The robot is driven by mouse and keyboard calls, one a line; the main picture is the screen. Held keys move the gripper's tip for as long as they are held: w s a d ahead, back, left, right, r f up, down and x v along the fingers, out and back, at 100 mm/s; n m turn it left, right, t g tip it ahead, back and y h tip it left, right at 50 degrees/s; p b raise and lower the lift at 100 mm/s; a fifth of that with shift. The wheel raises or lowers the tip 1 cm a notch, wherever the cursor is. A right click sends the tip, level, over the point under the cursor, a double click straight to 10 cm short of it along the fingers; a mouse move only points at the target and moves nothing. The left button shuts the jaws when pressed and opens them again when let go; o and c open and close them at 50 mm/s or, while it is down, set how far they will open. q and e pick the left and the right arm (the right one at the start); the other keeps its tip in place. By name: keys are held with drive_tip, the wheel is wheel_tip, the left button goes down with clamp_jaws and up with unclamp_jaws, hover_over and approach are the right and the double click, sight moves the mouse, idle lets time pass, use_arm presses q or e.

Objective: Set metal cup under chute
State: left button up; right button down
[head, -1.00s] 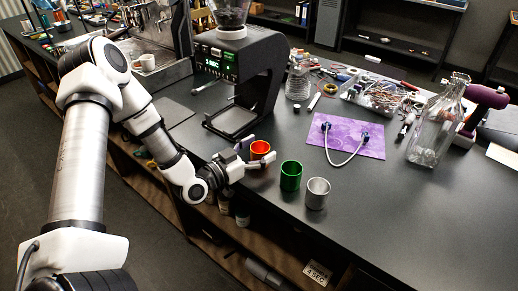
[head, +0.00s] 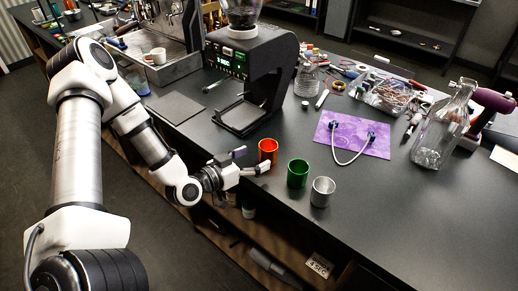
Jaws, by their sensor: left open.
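The silver metal cup (head: 322,192) stands upright on the dark counter near its front edge. A green cup (head: 298,173) stands just left of it, and an orange cup (head: 268,150) further left. The black grinder (head: 262,65) stands behind them with an empty square tray (head: 241,117) at its base; its chute is hard to make out under the head. My left gripper (head: 256,160) is open and empty at the counter's front edge, its fingers pointing right, just short of the orange cup. Whether a finger touches that cup is unclear. My right gripper is not in view.
A purple mat (head: 352,137) with a hose lies right of the grinder. A glass bottle (head: 440,130) and a wire-filled tray (head: 385,95) stand further right. An espresso machine (head: 165,45) with a white cup is at back left. The right front counter is clear.

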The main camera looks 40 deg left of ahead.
sight(270, 143)
use_arm(q)
drive_tip(key=d+n+g+y+p, duration=0.1)
drive_tip(key=w+d+n+g+y+p, duration=0.1)
drive_tip(key=y, duration=0.1)
drive_tip(key=shift+w+d+r+p, duration=0.15)
drive_tip(key=shift+d+r+p, duration=0.05)
drive_tip(key=shift+r+p, duration=0.15)
drive_tip(key=r+n+y+p, duration=0.1)
drive_tip(key=s+d+r+y+p, duration=0.1)
drive_tip(key=y, duration=0.1)
drive_tip(key=s+r+n+y+p, duration=0.1)
drive_tip(key=shift+d+n+g+y, duration=0.3)
drive_tip(key=shift+d+g+y, duration=0.05)
drive_tip(key=shift+g+y, duration=0.05)
drive_tip(key=shift+a, duration=0.1)
drive_tip(key=p+x, duration=0.3)
drive_tip(key=x, duration=0.4)
drive_tip(key=shift+w+a+f+p, duration=0.1)
drive_tip(key=shift+w+a+p, duration=0.05)
drive_tip(key=shift+a+p, duration=0.15)
drive_tip(key=shift+w+f, duration=0.1)
drive_tip(key=shift+f, duration=0.05)
drive_tip(key=c, duration=1.4)
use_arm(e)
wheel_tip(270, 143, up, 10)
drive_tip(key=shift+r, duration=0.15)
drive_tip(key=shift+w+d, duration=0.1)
